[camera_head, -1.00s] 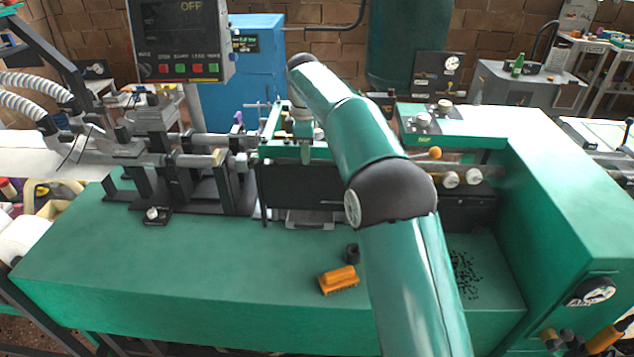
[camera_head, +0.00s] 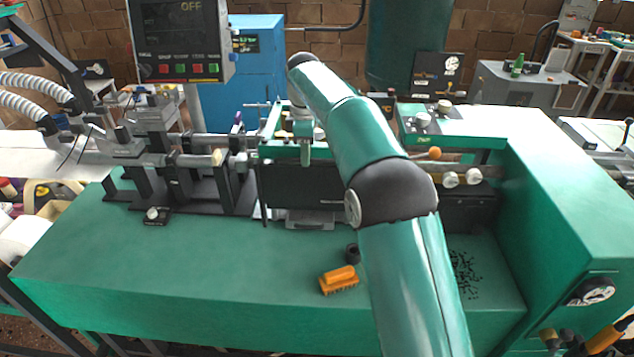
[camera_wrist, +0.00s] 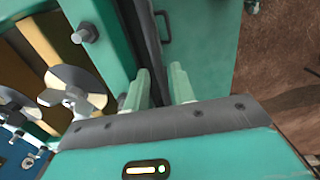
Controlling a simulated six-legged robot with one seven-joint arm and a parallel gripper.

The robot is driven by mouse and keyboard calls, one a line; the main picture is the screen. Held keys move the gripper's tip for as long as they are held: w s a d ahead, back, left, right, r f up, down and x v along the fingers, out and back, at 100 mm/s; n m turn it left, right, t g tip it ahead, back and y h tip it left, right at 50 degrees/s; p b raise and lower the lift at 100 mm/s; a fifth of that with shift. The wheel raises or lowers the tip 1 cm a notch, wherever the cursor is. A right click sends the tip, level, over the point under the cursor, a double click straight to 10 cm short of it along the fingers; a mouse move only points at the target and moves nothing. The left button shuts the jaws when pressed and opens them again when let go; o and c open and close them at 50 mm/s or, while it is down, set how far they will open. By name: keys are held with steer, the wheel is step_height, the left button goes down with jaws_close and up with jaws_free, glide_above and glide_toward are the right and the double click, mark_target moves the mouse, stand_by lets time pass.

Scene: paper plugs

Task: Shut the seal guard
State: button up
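In the head view, a dark panel (camera_head: 300,187) stands upright at the middle of the green machine, below a green frame (camera_head: 274,125). I take this panel and frame to be the seal guard, but cannot tell for certain or judge its angle. My gripper (camera_head: 305,158) points down at the panel's upper edge. In the wrist view, my gripper's two pale green fingers (camera_wrist: 158,88) are apart. A dark strip (camera_wrist: 143,45) runs past between or behind them; I cannot tell whether they touch it.
A control screen reading OFF (camera_head: 181,40) stands at the left. An orange brush (camera_head: 339,280) and a small black ring (camera_head: 352,253) lie on the green bench (camera_head: 200,270). Black specks lie at the right. Round knobs (camera_head: 452,179) jut out right of my arm.

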steer(key=shift+r, duration=0.1)
steer(key=shift+r, duration=3.4)
